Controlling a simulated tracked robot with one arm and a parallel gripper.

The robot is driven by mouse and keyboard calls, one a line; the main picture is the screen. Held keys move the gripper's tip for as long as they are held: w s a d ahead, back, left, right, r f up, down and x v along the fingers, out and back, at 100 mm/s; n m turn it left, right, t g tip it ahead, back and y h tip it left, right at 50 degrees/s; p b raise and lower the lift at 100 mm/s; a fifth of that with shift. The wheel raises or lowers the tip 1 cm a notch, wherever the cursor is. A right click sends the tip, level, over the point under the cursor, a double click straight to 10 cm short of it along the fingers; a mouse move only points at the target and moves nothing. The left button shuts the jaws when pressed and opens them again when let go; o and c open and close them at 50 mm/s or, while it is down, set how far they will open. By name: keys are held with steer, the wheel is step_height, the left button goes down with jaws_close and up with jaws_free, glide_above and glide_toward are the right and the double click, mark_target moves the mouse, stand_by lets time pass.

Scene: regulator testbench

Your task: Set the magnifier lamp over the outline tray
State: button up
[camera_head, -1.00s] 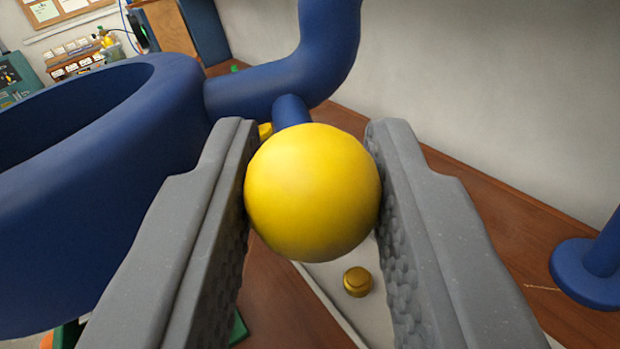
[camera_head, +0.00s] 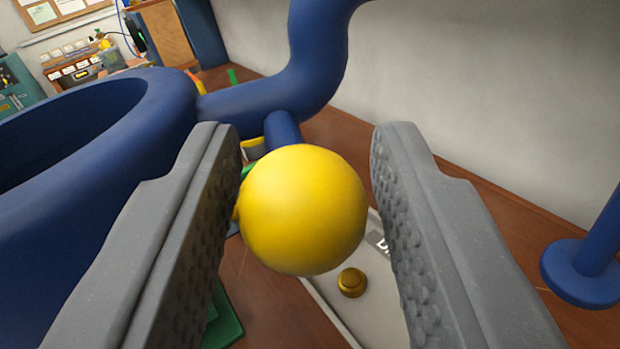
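The magnifier lamp has a large blue ring head (camera_head: 150,110) at the left, joined to a thick curved blue arm (camera_head: 318,60). A yellow ball knob (camera_head: 304,210) sticks out toward me on a short blue stem. My gripper (camera_head: 305,165) is open around the ball. A clear gap shows between the ball and the right finger; the ball lies close to the left finger, and I cannot tell if they touch. The outline tray cannot be made out for sure; the ring and my left finger hide much of the bench at lower left.
A pale panel (camera_head: 330,308) with a brass knob (camera_head: 352,282) lies below the ball. A blue post on a round foot (camera_head: 585,272) stands at the right. A green piece (camera_head: 224,322) shows at the bottom. A grey wall (camera_head: 480,90) rises behind the brown bench.

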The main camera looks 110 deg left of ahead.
mark_target(279, 19)
steer(key=shift+r+b, duration=0.7)
steer(key=shift+r, duration=0.9)
steer(key=s+d+b, duration=0.1)
steer(key=s+d, duration=0.1)
steer(key=s, duration=0.5)
steer(key=s+d+r+b, duration=0.1)
steer(key=s+d, duration=0.2)
steer(key=s, duration=0.5)
steer(key=shift+d+r+b, duration=0.15)
steer(key=shift+r+b, duration=0.1)
steer(key=shift+b, duration=0.1)
